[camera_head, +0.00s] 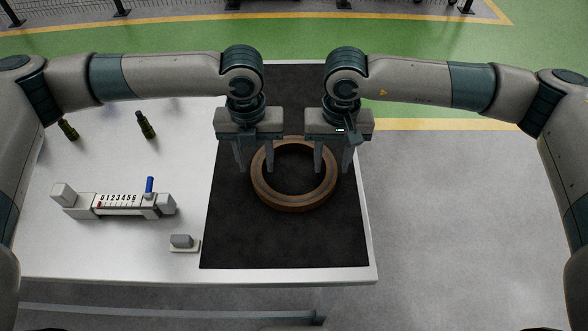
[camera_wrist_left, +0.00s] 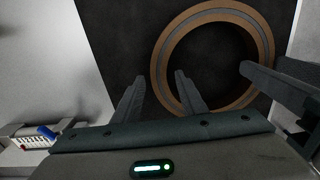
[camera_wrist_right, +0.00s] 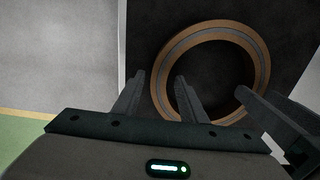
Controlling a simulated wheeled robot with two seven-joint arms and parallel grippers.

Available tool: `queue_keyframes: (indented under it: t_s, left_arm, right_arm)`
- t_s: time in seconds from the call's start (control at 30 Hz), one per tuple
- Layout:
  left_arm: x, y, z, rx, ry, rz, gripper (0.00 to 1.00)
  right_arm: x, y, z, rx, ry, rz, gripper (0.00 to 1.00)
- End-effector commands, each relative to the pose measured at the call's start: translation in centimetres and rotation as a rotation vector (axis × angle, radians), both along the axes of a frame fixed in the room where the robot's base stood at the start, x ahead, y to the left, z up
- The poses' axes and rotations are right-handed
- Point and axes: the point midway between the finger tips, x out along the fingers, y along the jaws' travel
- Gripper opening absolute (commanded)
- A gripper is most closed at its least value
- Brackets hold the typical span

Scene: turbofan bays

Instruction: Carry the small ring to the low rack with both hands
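The small ring (camera_head: 293,202), brown with a grey band on top, lies flat on a black mat (camera_head: 225,240); it also shows in the left wrist view (camera_wrist_left: 160,65) and the right wrist view (camera_wrist_right: 160,75). My left gripper (camera_head: 255,170) is open, pointing down at the ring's left side, one finger outside the rim and one over the opening. My right gripper (camera_head: 333,170) is open at the right side in the same way. Both wrist views show the ring's wall between the fingertips in line of sight; I cannot tell contact or exact height. No low rack is recognisable.
The white table (camera_head: 100,250) carries a numbered gauge (camera_head: 118,204) with a blue lever, a small grey block (camera_head: 183,243) and two dark green bottle-like items (camera_head: 146,125) (camera_head: 68,130). Grey floor (camera_head: 460,220) right of the table is clear.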

Motion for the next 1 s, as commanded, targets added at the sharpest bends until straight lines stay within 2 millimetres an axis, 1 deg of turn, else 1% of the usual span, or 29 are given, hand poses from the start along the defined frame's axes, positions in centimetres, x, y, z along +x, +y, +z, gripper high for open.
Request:
queue_keyframes:
  t_s: [0.03,0.17,0.47,0.57,0.6,0.63,1.0]
  left_arm:
    - [-0.01,-0.02,-0.36,-0.001,0.001,0.0,0.38]
    - [0.01,-0.02,-0.87,-0.001,0.0,0.0,0.38]
    - [0.01,-0.01,-1.0,0.0,0.0,0.0,0.38]
    - [0.01,-0.01,-0.99,0.0,0.0,0.0,0.17]
    - [0.01,0.0,-0.99,0.0,0.0,0.0,0.07]
    - [0.01,0.0,-0.99,0.0,0.0,0.0,0.0]
    - [0.04,0.02,-0.86,0.0,-0.001,0.0,0.0]
  right_arm:
    - [-0.04,-0.01,-0.39,-0.001,0.001,0.0,0.38]
    - [-0.02,-0.02,-0.91,-0.001,0.001,0.001,0.38]
    - [-0.01,-0.01,-1.03,-0.001,0.0,0.001,0.38]
    - [-0.01,-0.01,-1.02,-0.001,0.0,0.0,0.17]
    - [-0.01,-0.01,-1.02,-0.001,0.0,0.0,0.07]
    - [-0.01,-0.01,-1.01,-0.001,0.0,0.0,0.0]
    - [0.02,-0.02,-0.88,-0.001,-0.001,0.0,0.0]
